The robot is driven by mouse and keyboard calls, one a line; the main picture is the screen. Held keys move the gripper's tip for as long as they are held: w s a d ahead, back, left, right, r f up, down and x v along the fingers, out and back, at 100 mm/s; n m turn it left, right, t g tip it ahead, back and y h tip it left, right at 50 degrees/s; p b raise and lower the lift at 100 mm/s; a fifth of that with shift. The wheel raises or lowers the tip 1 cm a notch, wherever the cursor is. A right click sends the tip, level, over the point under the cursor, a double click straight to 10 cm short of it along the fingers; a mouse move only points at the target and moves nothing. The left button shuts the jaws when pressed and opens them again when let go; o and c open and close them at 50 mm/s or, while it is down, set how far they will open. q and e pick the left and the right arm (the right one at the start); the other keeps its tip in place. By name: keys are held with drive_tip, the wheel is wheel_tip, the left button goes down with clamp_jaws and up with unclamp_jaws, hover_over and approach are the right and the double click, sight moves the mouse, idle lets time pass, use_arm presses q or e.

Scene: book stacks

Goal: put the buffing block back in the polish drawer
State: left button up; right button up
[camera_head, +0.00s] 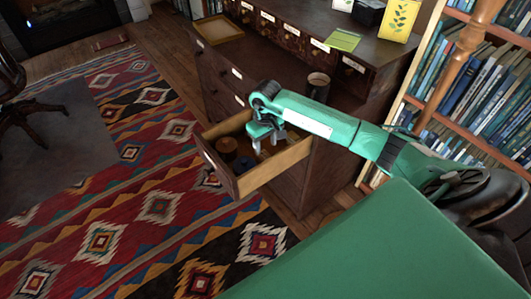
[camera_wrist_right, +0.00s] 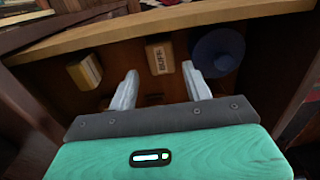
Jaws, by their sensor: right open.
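The polish drawer (camera_head: 222,177) is pulled out from the dark wooden cabinet; its pale rim also shows in the right wrist view (camera_wrist_right: 215,14). The buffing block (camera_wrist_right: 159,57), a tan block marked "BUFF", lies inside it by the wall at the top of the right wrist view. My right gripper (camera_head: 269,143) is over the drawer, pointing down. In the right wrist view its two fingers (camera_wrist_right: 159,75) are apart with nothing between them, and the block shows beyond their tips, apparently untouched. My left gripper is not in view.
The drawer also holds a yellowish block (camera_wrist_right: 85,72) and a round blue thing (camera_wrist_right: 217,52). Dark round things (camera_head: 227,145) show at its left. On the cabinet stand a mug (camera_head: 318,86) and a wooden tray (camera_head: 219,30). A bookcase (camera_head: 480,90) stands right.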

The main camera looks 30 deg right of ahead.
sight(266, 157)
drive_tip(key=shift+r, duration=2.3)
